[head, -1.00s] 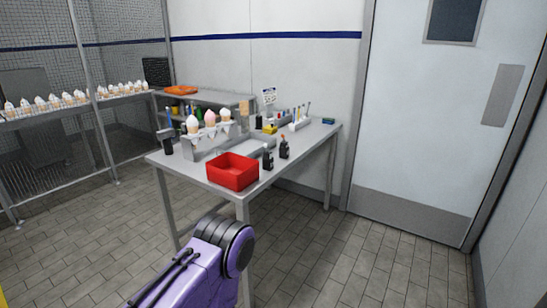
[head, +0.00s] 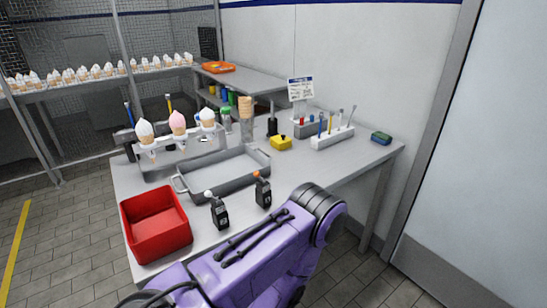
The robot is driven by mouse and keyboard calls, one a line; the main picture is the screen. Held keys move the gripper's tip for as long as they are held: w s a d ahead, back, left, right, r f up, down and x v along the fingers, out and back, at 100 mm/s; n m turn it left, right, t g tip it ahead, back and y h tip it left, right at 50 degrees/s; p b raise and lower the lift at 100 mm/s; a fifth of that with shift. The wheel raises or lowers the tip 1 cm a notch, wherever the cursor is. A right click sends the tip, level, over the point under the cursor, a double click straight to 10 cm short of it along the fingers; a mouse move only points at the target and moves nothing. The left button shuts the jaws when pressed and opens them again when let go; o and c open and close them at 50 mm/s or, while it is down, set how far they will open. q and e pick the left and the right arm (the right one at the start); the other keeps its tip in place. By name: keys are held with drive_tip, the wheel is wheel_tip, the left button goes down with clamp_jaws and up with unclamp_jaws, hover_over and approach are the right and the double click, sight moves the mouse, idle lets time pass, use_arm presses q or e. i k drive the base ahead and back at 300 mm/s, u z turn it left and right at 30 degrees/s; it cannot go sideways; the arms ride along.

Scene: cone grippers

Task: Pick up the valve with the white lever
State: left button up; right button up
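The valve with the white lever (head: 219,212) stands upright near the front edge of the metal table (head: 140,185). Its body is black and its lever ends in a white knob. A similar black valve with an orange lever (head: 263,192) stands to its right and slightly farther back. A purple link of one of my arms crosses the lower part of the view, in front of the table's front edge. Neither gripper shows in the head view, so I cannot see whether they hold anything.
A red bin (head: 155,224) stands left of the valves. Behind them is a grey metal tray (head: 222,174). A cone holder (head: 180,150) with several ice cream cones, a yellow block (head: 281,143) and a white tool rack (head: 332,138) stand farther back. The table's right part is fairly clear.

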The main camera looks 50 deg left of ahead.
sight(220, 213)
drive_tip(key=i, duration=0.75)
drive_tip(key=u, duration=2.3)
